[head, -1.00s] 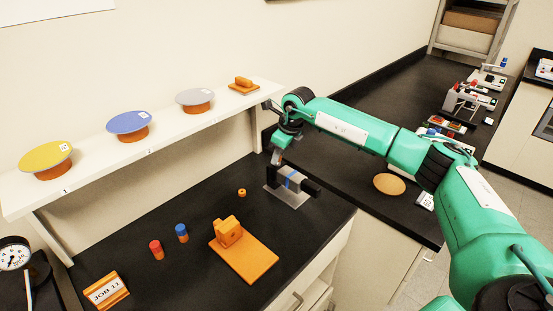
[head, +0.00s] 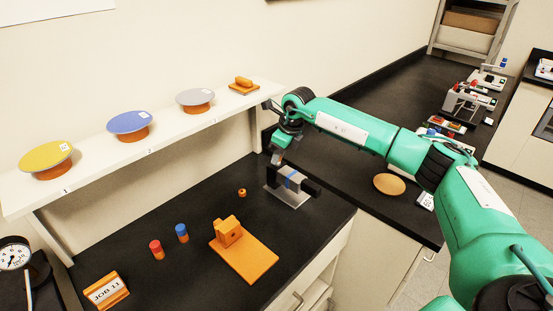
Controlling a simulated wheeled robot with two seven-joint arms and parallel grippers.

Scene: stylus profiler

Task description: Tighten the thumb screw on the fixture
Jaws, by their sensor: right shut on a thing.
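My right gripper (head: 277,161) reaches down from its green arm at the far side of the dark bench. It is shut, at the far-left end of a small fixture. The fixture (head: 285,196) shows as a pale grey plate with dark end pieces and a grey, blue-banded middle. The thumb screw is too small and too covered by the gripper to make out clearly. My left gripper is not in view.
An orange block on a plate (head: 252,262), a small orange ring (head: 242,192), a red-topped peg (head: 157,250) and a blue-topped peg (head: 182,233) stand on the bench. A white shelf (head: 170,147) holds coloured discs. A dial gauge (head: 15,255) is at left.

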